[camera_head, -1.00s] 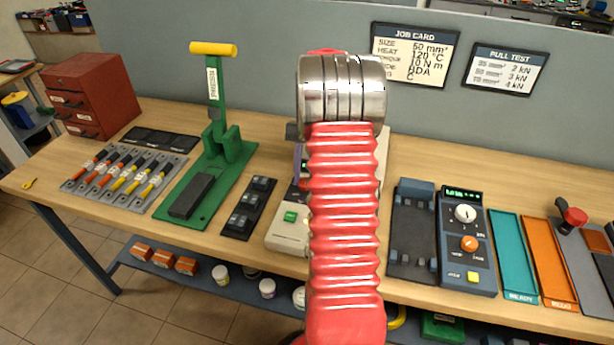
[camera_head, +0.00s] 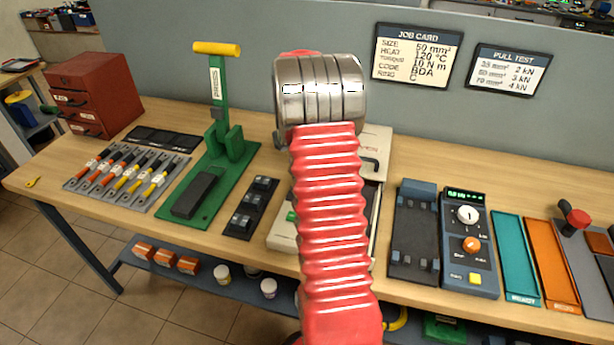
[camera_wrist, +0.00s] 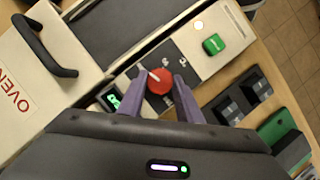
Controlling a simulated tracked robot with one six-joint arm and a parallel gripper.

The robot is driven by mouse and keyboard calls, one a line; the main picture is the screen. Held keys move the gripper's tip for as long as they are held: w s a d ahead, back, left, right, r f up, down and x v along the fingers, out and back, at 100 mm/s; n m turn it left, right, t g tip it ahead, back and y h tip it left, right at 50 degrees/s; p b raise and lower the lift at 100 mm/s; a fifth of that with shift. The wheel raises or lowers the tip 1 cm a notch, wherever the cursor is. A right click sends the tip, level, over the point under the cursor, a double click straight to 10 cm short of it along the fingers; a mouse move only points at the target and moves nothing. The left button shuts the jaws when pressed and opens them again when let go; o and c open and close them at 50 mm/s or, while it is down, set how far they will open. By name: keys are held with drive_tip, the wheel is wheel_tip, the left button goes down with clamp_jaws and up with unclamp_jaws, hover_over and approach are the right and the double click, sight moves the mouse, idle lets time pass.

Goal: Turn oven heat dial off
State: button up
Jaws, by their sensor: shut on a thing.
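The oven is a cream box behind my red arm in the head view; its lid (camera_head: 374,142) and a front corner (camera_head: 282,236) show. In the wrist view the oven lid (camera_wrist: 22,60) has a black handle, and a red heat dial (camera_wrist: 159,82) with a pale pointer mark sits on a dark panel. My gripper (camera_wrist: 161,77) has its two purple fingers on either side of the dial, shut on it. A small green-lit display (camera_wrist: 112,98) is beside one finger. In the head view my arm hides the dial and the fingers.
A green button (camera_wrist: 214,44) is on the oven panel near the dial. A green press (camera_head: 222,140) with a yellow handle and a black die rack (camera_head: 251,208) stand left of the oven. A dark cradle and a control box (camera_head: 468,265) stand to its right.

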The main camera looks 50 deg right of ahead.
drive_tip(key=shift+w+d, duration=0.1)
idle(0.3)
drive_tip(key=o, duration=1)
drive_tip(key=shift+o, duration=0.2)
drive_tip(key=shift+r, duration=0.1)
drive_tip(key=v, duration=1.3)
drive_tip(key=shift+r, duration=0.25)
